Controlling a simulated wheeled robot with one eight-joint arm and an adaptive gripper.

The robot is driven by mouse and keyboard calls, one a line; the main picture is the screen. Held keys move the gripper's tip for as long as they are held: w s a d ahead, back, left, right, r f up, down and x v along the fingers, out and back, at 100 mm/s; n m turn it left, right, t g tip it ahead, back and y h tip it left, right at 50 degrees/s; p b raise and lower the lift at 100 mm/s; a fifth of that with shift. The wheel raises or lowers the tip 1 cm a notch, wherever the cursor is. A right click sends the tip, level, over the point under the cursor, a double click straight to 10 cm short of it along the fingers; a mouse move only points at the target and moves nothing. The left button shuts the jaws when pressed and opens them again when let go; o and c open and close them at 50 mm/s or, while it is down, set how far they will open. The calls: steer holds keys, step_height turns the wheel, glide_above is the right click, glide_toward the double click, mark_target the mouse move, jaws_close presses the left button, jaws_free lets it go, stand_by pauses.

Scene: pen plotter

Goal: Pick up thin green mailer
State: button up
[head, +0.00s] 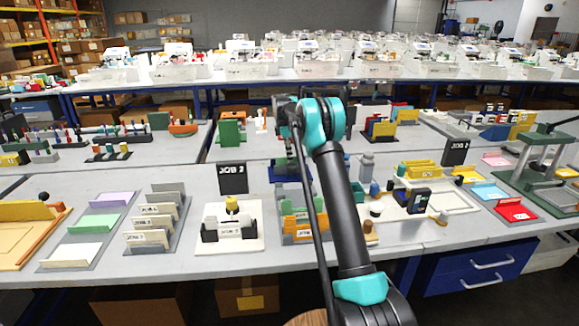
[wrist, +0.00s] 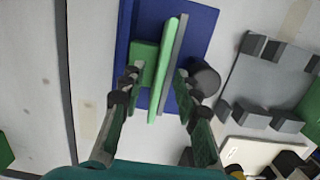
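In the wrist view a thin light green mailer (wrist: 164,78) stands on edge, seen from above as a narrow strip. It is on a blue base (wrist: 201,24), between a darker green block (wrist: 144,62) on its left and a thin grey plate (wrist: 179,55) on its right. My gripper (wrist: 157,76) is open, with one finger on each side of the mailer and a gap between each finger and the strip. I cannot tell how high the fingertips are above the base. In the head view my arm hides the mailer and most of the gripper.
A dark round cylinder (wrist: 204,78) stands close by my right finger. A grey fixture with raised blocks (wrist: 265,88) lies further right.

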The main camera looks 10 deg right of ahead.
steer(key=shift+f, duration=0.65)
steer(key=shift+c, duration=0.6)
jaws_close()
steer(key=shift+r, duration=0.15)
step_height(320, 180, up, 20)
